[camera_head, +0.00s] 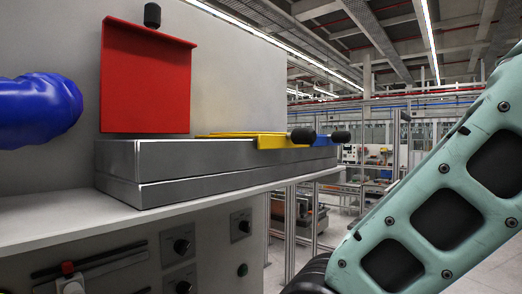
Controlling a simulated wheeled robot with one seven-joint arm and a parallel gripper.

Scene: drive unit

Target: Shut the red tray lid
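The red tray lid (146,80) stands open, nearly upright, at the left end of a grey metal tray box (215,165). A black knob (152,15) sits at its top edge. A yellow lid (255,140) and a blue lid (320,140) lie flat on the box to the right, each with a black knob. My gripper is not in view; only my pale green arm link (450,190) shows at the right.
The box rests on a light shelf (60,215) against a grey wall. A blue rounded object (38,110) juts in from the left edge, near the red lid. Knobs and a red button (67,268) are on the panel below. Open hall lies behind at the right.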

